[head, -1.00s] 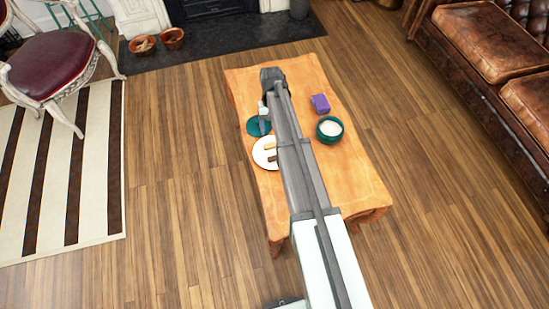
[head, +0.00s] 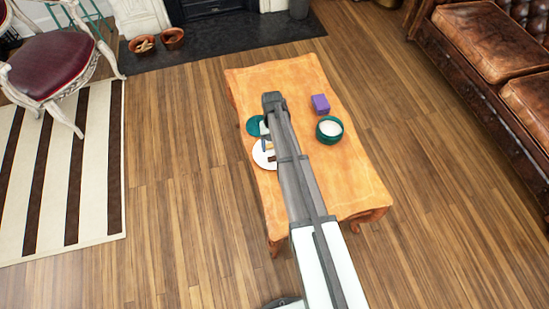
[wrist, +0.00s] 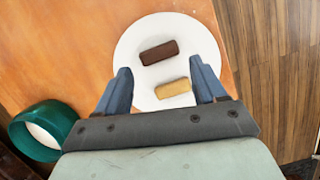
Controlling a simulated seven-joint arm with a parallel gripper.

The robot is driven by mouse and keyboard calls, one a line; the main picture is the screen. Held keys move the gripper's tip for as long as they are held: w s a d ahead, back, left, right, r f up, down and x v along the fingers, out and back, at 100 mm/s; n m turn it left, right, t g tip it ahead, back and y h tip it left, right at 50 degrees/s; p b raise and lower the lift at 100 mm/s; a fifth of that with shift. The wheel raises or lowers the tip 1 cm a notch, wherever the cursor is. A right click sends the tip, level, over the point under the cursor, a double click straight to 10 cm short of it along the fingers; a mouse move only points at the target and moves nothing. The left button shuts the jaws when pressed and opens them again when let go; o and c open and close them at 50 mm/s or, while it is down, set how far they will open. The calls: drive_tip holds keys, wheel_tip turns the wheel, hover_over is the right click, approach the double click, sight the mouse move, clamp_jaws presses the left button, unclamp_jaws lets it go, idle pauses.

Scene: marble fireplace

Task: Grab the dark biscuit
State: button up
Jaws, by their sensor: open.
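The dark biscuit (wrist: 159,53) lies on the white plate (wrist: 203,38) in the wrist view, a little beyond my fingertips and between their lines. A light tan biscuit (wrist: 174,88) lies nearer on the same plate, between my fingers toward the right one. My gripper (wrist: 160,80) is open and empty above the plate. In the head view the plate (head: 261,158) shows at the left side of the table, partly covered by my arm. The biscuits are mostly hidden there.
The table (head: 345,180) has an orange cloth. A green bowl with white contents (head: 329,130) and a purple box (head: 320,104) stand right of my arm. The table's edge is close to the white plate.

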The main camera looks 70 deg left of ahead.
sight(274, 157)
drive_tip(key=x, duration=0.4)
drive_tip(key=shift+d+f, duration=0.1)
drive_tip(key=shift+f, duration=0.3)
drive_tip(key=c, duration=0.7)
